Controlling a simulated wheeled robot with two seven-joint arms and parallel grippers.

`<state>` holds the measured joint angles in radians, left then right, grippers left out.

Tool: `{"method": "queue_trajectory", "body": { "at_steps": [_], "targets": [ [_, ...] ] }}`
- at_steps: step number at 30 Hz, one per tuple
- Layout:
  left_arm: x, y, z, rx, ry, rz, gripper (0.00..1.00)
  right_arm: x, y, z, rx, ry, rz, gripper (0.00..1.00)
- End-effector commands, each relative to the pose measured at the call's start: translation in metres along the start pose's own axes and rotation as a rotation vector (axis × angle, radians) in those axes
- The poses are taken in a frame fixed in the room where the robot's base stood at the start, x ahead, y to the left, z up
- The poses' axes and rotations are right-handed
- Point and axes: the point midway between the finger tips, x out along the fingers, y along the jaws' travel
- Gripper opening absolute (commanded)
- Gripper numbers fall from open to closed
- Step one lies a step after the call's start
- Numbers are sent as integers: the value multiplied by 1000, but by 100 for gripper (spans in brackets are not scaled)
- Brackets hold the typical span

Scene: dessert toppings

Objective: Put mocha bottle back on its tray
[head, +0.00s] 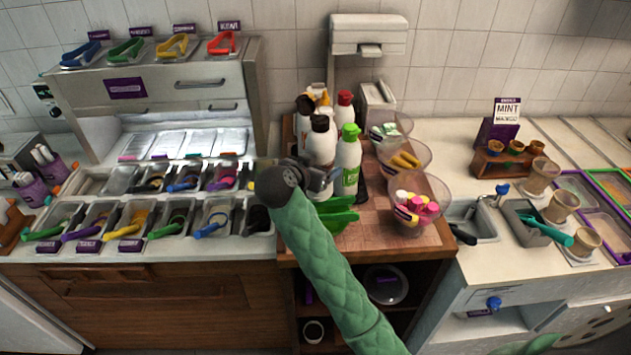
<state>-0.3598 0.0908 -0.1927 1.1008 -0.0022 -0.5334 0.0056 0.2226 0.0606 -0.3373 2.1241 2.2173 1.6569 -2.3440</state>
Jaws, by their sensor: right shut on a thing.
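My right gripper (325,178), on the green-sleeved arm, is at the front of the bottle group. It is shut on the white bottle with a black cap (320,145), which stands upright; the fingers and wrist cover its lower part. This looks like the mocha bottle, but I cannot read its label. Beside and behind it are a green-capped bottle (348,155), a red-capped bottle (344,108) and a brown-capped bottle (305,104). The bottles' tray is mostly hidden, so I cannot tell whether the held bottle touches it. My left gripper is not in view.
Green scoop-like items (337,217) lie just below the gripper on the wooden counter (380,232). Clear bowls, one with colourful pieces (417,207), stand to the right. Topping bins (130,222) fill the left counter. A dispenser (368,40) stands behind the bottles.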

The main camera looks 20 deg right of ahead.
Motion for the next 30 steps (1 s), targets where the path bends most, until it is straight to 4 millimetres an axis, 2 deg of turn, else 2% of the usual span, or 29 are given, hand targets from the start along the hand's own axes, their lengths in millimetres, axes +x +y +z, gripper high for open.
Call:
{"method": "queue_trajectory", "body": {
  "at_steps": [5, 21, 30],
  "targets": [
    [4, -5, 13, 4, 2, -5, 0, 15, -16, 2, -2, 2, 1, 47],
    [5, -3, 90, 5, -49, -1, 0, 80, -78, 25, 1, 3, 0, 47],
    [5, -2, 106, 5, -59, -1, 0, 93, -89, 33, 1, 2, -1, 47]
  ]
}}
